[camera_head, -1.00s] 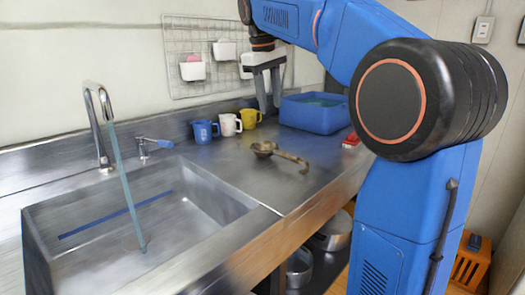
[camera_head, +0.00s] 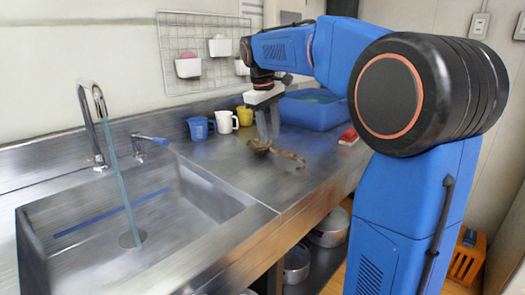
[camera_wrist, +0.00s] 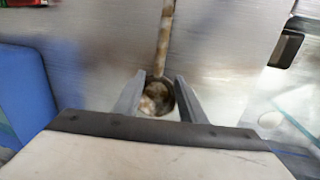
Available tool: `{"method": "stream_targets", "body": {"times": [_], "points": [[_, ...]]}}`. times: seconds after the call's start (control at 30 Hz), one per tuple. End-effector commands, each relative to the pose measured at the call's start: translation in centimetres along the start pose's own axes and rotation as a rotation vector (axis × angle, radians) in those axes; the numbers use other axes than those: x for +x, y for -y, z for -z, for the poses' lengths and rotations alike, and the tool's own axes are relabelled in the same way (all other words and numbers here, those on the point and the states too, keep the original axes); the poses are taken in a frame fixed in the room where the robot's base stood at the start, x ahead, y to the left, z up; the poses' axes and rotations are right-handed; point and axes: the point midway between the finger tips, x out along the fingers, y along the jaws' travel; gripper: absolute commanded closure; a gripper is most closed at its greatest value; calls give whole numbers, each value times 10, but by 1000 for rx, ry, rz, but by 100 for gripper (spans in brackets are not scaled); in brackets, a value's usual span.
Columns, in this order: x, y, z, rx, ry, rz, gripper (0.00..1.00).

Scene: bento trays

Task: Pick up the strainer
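The strainer (camera_head: 287,155) lies on the steel counter, a brownish bowl with a long handle. In the wrist view its bowl (camera_wrist: 157,97) shows between my two fingers and its handle runs away toward the top of the picture. My gripper (camera_head: 267,137) is pointed down over the bowl. In the wrist view the gripper (camera_wrist: 157,94) is open, with one finger on each side of the bowl. I cannot tell whether the fingers touch it.
Blue, white and yellow mugs (camera_head: 224,122) stand by the back wall. A blue bin (camera_head: 315,112) is behind my gripper to the right, with a small red item (camera_head: 348,137) near it. The sink (camera_head: 130,215) and tap (camera_head: 97,120) are left. The front counter is clear.

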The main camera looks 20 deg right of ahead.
Motion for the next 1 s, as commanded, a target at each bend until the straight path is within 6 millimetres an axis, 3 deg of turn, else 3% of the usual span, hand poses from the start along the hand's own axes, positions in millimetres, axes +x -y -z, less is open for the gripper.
{"method": "stream_targets", "body": {"times": [0.4, 0.73, 0.77, 0.9, 1.0], "points": [[45, -3, 0, 1, 1, 0, 63], [52, -3, 0, 0, 0, 0, 63], [52, -3, 0, 0, 0, 0, 65], [52, -3, 0, 0, 0, 0, 99], [52, -3, 0, 0, 0, 0, 100]]}}
